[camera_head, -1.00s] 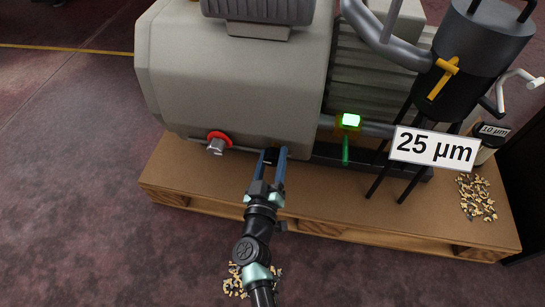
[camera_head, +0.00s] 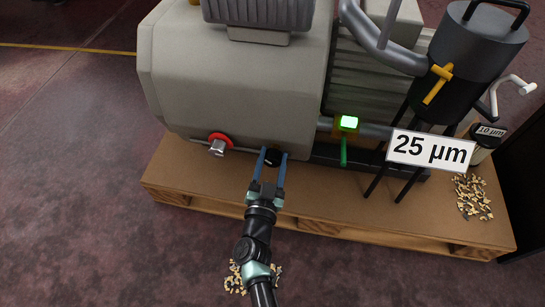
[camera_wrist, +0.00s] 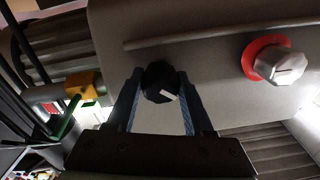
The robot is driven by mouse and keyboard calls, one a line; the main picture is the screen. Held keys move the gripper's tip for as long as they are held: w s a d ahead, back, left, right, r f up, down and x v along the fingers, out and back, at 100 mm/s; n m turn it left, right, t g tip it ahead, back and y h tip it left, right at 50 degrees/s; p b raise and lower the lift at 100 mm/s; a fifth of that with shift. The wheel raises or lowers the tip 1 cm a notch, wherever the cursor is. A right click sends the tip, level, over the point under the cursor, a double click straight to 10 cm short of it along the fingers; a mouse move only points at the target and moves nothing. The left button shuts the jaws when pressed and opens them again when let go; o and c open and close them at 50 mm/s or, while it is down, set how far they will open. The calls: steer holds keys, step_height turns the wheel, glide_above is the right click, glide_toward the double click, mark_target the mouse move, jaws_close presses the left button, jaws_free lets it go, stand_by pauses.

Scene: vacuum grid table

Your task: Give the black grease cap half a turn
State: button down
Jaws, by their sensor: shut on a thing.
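The black grease cap (camera_head: 272,157) sits low on the front of the grey pump housing (camera_head: 235,80). It is small and mostly between the fingers in the head view. In the wrist view the cap (camera_wrist: 158,76) is dark and faceted, with a pale mark on its face. My gripper (camera_head: 272,153) reaches it from the front, with one blue-lined finger on each side. In the wrist view the fingertips of my gripper (camera_wrist: 160,80) are shut on the cap.
A silver plug with a red ring (camera_head: 217,144) is left of the cap. A 25 µm sign (camera_head: 431,149) hangs before a black canister (camera_head: 470,60). A wooden pallet (camera_head: 330,190) lies below.

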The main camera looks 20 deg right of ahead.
steer(key=m, duration=0.3)
steer(key=shift+m, duration=0.4)
steer(key=m, duration=0.3)
steer(key=shift+a+f+m, duration=0.1)
steer(key=shift+m, duration=0.3)
steer(key=m+b, duration=0.1)
steer(key=m, duration=0.5)
steer(key=shift+m+h, duration=0.3)
steer(key=m+b, duration=0.2)
steer(key=m, duration=0.5)
steer(key=m+b, duration=0.1)
steer(key=m, duration=0.5)
steer(key=shift+m+g+b, duration=0.3)
steer(key=shift+m+b, duration=0.1)
steer(key=shift+c, duration=1.4)
jaws_free()
